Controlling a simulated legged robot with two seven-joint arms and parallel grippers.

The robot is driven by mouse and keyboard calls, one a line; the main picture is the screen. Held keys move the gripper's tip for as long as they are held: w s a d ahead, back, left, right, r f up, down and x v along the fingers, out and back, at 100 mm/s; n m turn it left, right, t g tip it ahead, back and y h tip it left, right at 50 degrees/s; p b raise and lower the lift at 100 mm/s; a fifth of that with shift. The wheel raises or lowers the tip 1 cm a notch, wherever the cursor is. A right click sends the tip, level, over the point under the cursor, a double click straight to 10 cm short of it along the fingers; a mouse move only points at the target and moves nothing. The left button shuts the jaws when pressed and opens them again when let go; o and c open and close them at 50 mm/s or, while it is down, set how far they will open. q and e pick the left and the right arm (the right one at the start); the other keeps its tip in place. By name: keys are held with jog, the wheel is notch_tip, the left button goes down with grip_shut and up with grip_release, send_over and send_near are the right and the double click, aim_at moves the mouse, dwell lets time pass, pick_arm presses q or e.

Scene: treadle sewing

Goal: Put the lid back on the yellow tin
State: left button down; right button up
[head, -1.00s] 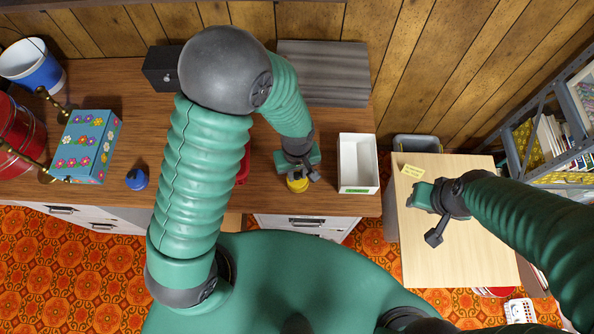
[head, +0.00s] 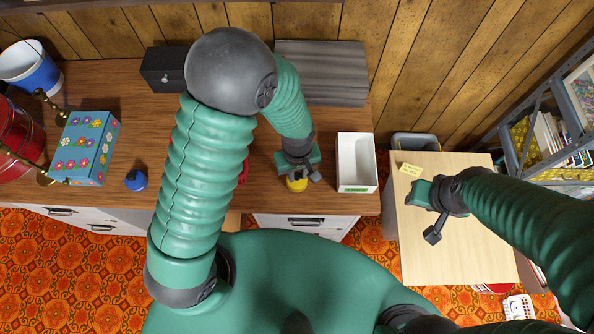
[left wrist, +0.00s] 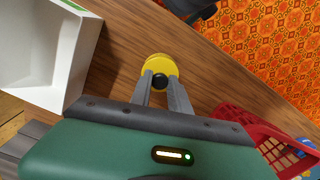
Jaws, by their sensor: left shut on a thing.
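My left gripper (head: 298,174) is low over the front of the wooden desk, between the red basket and the white box. In the left wrist view its two fingers (left wrist: 164,90) are closed on the dark round knob (left wrist: 159,81) of a yellow round lid (left wrist: 157,64). The yellow piece also shows under the gripper in the head view (head: 296,185). The gripper and lid hide what is below, so I cannot tell whether the lid sits on the tin. My right gripper (head: 425,212) is over the pale side table, apart from these things; its finger opening is unclear.
A white open box (head: 357,186) stands just right of the left gripper. A red basket (left wrist: 262,135) is on its other side, partly hidden by my arm in the head view. A blue object (head: 136,180) and flowered box (head: 85,148) are farther left. The pale table (head: 460,250) is mostly clear.

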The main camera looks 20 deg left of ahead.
dwell(0.6)
pick_arm(q)
jog(key=c, duration=0.7)
grip_release()
notch_tip(320, 180, up, 7)
jog(key=p, duration=0.7)
